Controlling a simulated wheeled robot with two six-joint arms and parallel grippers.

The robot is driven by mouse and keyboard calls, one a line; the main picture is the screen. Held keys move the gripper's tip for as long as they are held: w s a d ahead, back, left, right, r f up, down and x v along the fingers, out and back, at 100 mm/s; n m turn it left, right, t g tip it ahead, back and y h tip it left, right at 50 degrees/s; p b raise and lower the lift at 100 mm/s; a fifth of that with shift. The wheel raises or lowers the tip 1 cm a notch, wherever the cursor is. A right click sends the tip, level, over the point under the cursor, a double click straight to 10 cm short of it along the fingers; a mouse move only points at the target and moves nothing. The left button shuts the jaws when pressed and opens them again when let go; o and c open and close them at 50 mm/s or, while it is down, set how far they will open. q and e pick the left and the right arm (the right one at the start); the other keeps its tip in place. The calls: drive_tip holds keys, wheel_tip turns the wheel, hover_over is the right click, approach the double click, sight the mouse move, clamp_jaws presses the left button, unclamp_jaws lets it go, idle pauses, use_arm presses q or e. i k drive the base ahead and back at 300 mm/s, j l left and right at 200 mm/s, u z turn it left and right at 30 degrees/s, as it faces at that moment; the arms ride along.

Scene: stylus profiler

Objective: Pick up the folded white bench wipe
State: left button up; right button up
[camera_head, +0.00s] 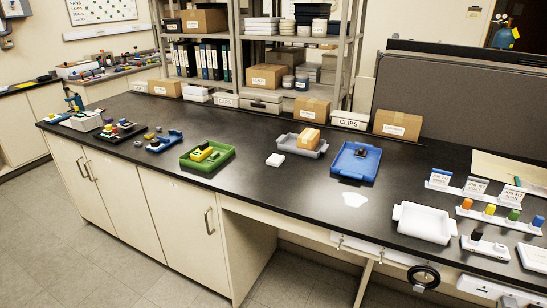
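A small white folded pad (275,159), which looks like the bench wipe, lies flat on the black bench top (262,190). It sits left of a grey tray and right of a green tray, with bare bench around it. A flat, irregular white patch (354,199) lies on the bench further right, near the front edge; I cannot tell whether it is liquid, a cloth or glare. Neither of my grippers is in view.
A green tray (189,163) holds yellow and dark parts. A grey tray (318,152) holds a brown block, and a blue tray (341,169) a dark part. A white tray (424,224) and coloured-cap bottles stand right. Boxes and shelves line the back.

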sight(276, 160)
drive_tip(key=i+j+z, duration=0.1)
drive_tip(key=j, duration=0.2)
drive_tip(key=i+j, duration=0.2)
drive_tip(key=j, duration=0.15)
drive_tip(key=i+j+z, duration=0.15)
drive_tip(key=j, duration=0.2)
drive_tip(key=i+j, duration=0.15)
drive_tip(key=j, duration=0.15)
drive_tip(key=i+z, duration=0.05)
